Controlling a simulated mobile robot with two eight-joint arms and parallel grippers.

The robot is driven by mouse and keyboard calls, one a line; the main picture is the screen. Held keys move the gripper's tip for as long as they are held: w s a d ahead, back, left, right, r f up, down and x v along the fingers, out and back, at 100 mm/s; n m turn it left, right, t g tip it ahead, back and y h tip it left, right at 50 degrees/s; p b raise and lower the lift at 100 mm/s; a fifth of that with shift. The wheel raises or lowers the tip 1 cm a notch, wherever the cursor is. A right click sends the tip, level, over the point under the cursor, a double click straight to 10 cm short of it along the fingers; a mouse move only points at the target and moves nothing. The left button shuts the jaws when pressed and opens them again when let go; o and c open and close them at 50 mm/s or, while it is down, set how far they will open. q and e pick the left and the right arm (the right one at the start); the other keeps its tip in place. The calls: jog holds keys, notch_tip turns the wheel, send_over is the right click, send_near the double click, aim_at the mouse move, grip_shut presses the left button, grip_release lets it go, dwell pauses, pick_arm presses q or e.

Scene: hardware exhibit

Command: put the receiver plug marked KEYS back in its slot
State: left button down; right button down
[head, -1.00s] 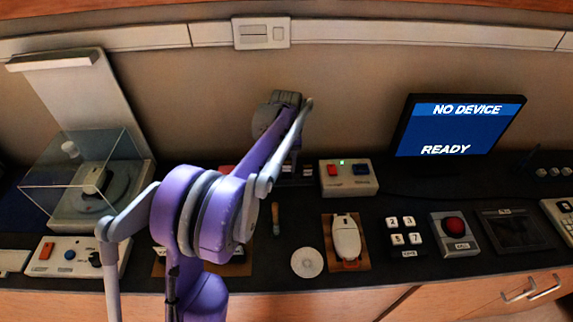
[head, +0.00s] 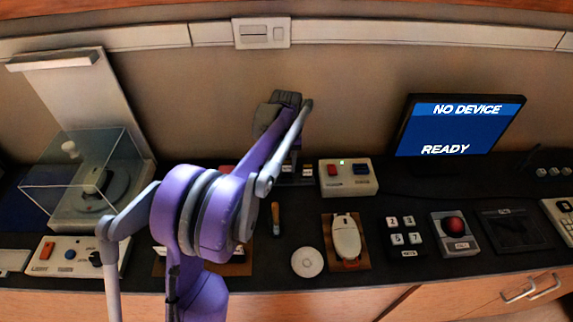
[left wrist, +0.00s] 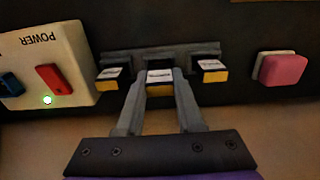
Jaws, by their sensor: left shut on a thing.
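In the left wrist view, my left gripper (left wrist: 159,86) is shut on the middle receiver plug (left wrist: 160,76), which has a white label and a yellow band. The label is too small to read, so I cannot tell if it says KEYS. The plug is at the dark slot bar (left wrist: 136,54), between a left plug (left wrist: 113,73) and a right plug (left wrist: 209,68). I cannot tell how deep it sits. In the head view my own arm hides the fingertips and part of the plug row (head: 297,169). My right gripper is not in view.
The POWER box (head: 348,187) with red and blue switches stands right of the plug row; its green light is lit. A pink button (left wrist: 283,69) is on the other side. The screen (head: 460,126) reads NO DEVICE, READY. A mouse (head: 346,238) and white disc (head: 307,262) lie in front.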

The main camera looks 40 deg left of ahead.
pick_arm(q)
jog(key=shift+f+b, duration=0.55)
jog(key=shift+f, duration=0.45)
dwell(0.8)
grip_release()
dwell(0.5)
jog(key=shift+r, duration=0.15)
jog(key=shift+r+p, duration=2.25)
jog(key=shift+r, duration=1.15)
